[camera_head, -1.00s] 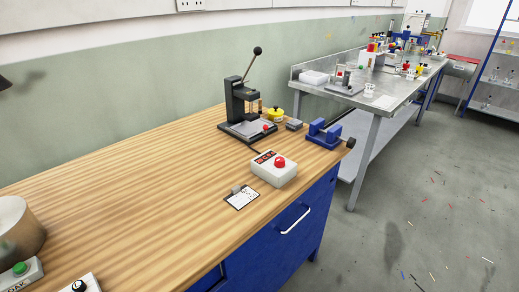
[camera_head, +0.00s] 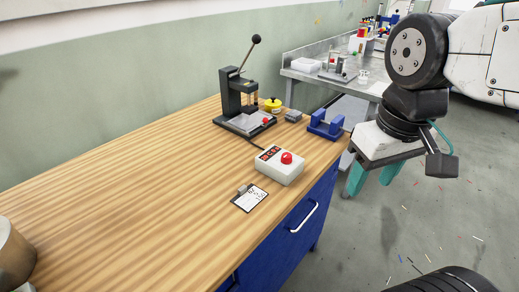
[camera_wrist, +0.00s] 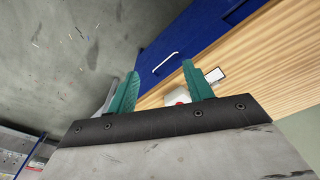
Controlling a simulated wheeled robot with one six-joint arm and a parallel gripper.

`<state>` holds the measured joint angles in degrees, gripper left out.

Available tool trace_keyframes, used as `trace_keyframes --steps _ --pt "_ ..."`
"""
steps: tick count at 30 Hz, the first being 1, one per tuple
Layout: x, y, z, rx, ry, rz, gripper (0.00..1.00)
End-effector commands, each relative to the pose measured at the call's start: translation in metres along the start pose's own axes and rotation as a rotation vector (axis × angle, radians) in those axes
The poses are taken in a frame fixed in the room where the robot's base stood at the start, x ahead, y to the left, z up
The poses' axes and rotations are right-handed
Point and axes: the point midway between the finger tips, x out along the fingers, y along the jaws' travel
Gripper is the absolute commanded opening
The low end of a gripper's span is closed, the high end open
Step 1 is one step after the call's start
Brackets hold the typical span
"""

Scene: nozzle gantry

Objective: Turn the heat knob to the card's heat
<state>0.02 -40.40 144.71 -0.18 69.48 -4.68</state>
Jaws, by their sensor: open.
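A white box (camera_head: 272,171) with a dark display and a round red knob or button (camera_head: 286,158) sits near the front edge of the wooden bench; I cannot tell if this is the heat knob. The card shows in the wrist view too (camera_wrist: 215,75). My gripper (camera_head: 373,182) is open and empty, with teal fingers, right of the bench and apart from the box.
A black lever press (camera_head: 238,100) stands at the back, with a yellow pot (camera_head: 272,105) beside it. A blue vise-like block (camera_head: 325,126) sits at the bench's right end. A round brown object (camera_head: 12,255) is at the left. The bench middle is clear.

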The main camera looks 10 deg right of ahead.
Motion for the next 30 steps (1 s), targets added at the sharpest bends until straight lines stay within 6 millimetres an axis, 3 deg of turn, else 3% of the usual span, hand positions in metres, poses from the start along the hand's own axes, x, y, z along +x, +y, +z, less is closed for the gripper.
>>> trace_keyframes --steps 8,12,18,24,30 --pt "0.009 -0.003 -0.107 -0.487 -0.047 -0.019 0.51" --pt "0.031 -0.006 -0.169 -0.771 -0.064 -0.036 0.51" --pt "0.075 -0.01 -0.239 -1.11 -0.08 -0.064 0.51" --pt "0.104 -0.013 -0.274 -1.295 -0.084 -0.079 0.51" --pt "0.123 -0.013 -0.279 -1.334 -0.085 -0.084 0.51"
